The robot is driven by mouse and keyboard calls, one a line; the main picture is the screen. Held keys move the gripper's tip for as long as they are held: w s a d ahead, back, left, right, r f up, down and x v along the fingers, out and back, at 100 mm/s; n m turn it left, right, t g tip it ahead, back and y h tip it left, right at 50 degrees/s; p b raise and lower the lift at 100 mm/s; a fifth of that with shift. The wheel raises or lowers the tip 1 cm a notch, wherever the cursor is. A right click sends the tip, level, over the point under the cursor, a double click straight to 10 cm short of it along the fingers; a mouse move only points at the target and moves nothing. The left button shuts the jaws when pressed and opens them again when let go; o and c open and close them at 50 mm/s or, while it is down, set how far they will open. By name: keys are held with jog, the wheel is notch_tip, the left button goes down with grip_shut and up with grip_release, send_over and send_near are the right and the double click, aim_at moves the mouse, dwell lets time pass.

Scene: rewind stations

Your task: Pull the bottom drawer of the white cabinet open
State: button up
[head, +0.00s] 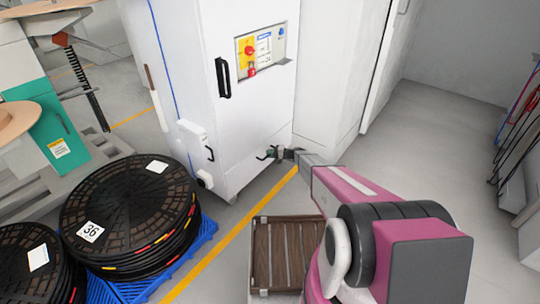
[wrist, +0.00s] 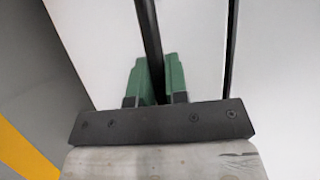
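The white cabinet (head: 262,112) stands at the top centre of the head view. My gripper (head: 268,154) is low at its front right, at a small dark handle that it largely hides. In the wrist view the green fingers of my gripper (wrist: 157,80) are close on both sides of a black handle bar (wrist: 148,30), with no clear gap. The bar stands before a white panel (wrist: 195,50). A dark seam runs along the panel's right. The drawer's outline is hard to make out in the head view, and I cannot tell whether it is out at all.
A brown slatted crate (head: 283,255) sits on the floor below my arm. Black reels (head: 130,215) on a blue pallet (head: 205,225) stand at the left. A yellow floor line (head: 225,250) runs between them. Grey floor (head: 430,130) at the right is clear.

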grip_shut()
jog(key=s+d, duration=1)
jog(key=d, duration=0.3)
jog(key=s+d, duration=1.1)
jog(key=d, duration=0.3)
jog(key=shift+s+d, duration=0.2)
jog(key=shift+d, duration=0.05)
jog(key=o, duration=0.7)
grip_release()
jog(key=shift+o, duration=0.2)
jog(key=shift+d, duration=0.1)
jog(key=v, duration=1)
jog(key=shift+d, duration=0.3)
jog(key=shift+s, duration=0.1)
